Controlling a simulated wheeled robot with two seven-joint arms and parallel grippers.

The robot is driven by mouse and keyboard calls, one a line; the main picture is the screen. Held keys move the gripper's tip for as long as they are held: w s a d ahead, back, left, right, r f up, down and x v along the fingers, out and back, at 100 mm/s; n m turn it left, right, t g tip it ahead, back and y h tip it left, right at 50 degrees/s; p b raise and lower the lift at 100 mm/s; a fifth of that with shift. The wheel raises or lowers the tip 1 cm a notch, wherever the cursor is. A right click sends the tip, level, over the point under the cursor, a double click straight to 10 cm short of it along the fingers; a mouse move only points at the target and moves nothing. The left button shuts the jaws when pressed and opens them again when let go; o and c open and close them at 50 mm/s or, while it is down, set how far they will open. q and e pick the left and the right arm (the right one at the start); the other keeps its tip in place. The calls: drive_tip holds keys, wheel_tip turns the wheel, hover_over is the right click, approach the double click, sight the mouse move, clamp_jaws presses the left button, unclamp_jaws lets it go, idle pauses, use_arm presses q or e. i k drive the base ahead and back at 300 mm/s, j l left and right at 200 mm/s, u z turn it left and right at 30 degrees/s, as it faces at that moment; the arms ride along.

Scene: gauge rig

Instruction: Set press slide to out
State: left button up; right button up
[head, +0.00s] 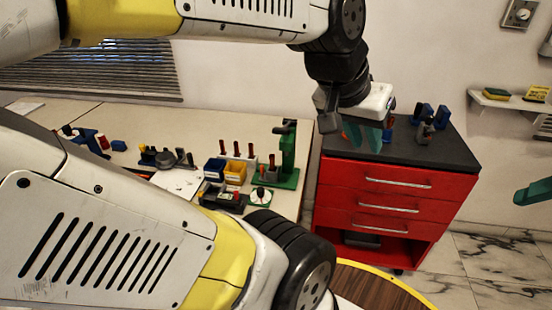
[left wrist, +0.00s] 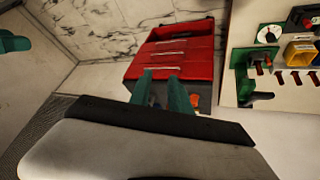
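A green press stand (head: 288,152) with a black top part is on the right end of the bench in the head view. It also shows at the right of the left wrist view (left wrist: 242,75). I cannot make out a separate slide or its position. My left gripper (head: 362,140) has green fingers and is to the right of the press, over the red cabinet's top. In the left wrist view its fingers (left wrist: 160,80) stand apart with nothing between them. A green part of my right gripper (head: 535,191) shows at the right edge, away from the press; its fingers are mostly cut off.
A white dial on a green base (head: 261,195) and blue and yellow bins (head: 235,172) stand left of the press. The red drawer cabinet (head: 400,182) has blue and grey items on its dark top. A wall shelf (head: 510,102) is at right.

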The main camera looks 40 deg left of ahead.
sight(271, 177)
drive_tip(key=k+u, duration=0.2)
drive_tip(key=u, duration=0.15)
drive_tip(key=k+l+u, duration=0.1)
drive_tip(key=k+u, duration=0.25)
drive_tip(key=i, duration=0.1)
